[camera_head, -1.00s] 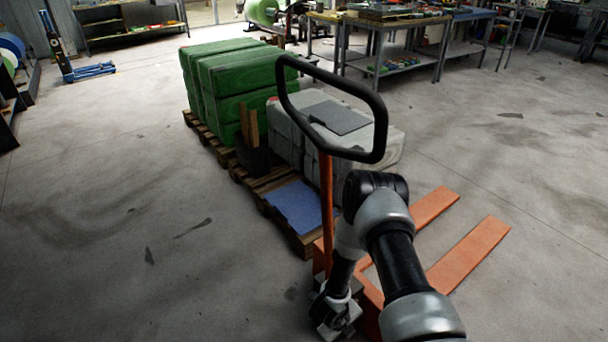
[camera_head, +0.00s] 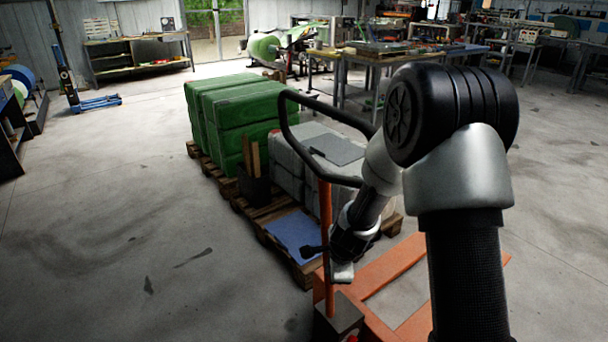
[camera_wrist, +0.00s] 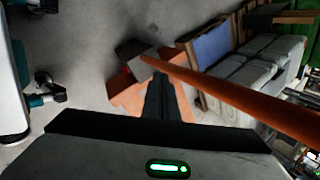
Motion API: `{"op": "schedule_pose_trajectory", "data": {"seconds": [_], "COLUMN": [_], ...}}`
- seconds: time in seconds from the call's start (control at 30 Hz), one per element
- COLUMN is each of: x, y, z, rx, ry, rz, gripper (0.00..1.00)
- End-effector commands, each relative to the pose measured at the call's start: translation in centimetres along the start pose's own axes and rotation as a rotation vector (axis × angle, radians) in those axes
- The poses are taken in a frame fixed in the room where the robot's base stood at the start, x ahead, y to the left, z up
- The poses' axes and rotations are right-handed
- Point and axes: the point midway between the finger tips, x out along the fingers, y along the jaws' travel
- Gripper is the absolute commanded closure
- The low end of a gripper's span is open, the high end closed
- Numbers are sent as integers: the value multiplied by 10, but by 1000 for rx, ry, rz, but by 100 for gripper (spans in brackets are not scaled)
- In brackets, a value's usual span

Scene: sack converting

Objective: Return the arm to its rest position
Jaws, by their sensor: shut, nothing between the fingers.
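My arm is raised at the right of the head view, its elbow bent and its forearm pointing down and left. My gripper (camera_head: 328,262) hangs beside the orange pole of the pallet jack, above its forks. In the wrist view my gripper (camera_wrist: 165,88) is shut and empty, its dark fingers together over the orange pallet jack (camera_wrist: 120,88). The pole of the jack crosses the wrist view diagonally, close to the gripper. I cannot tell whether they touch.
The pallet jack handle (camera_head: 283,118) loops upward left of my arm. A pallet (camera_head: 303,272) bears a blue sheet (camera_head: 292,232) and grey sacks (camera_head: 318,150). Green bales (camera_head: 235,112) stand behind. Worktables (camera_head: 375,62) line the back.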

Motion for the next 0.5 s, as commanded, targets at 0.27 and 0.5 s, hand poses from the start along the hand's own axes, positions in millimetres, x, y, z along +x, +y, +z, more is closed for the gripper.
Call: {"op": "schedule_pose_trajectory", "data": {"seconds": [0.27,0.5], "x": [-170,-289], "y": [-23,20], "z": [13,3], "rx": [-567,-1031], "ry": [-54,-13], "rz": [-63,-64], "gripper": [100,100]}}
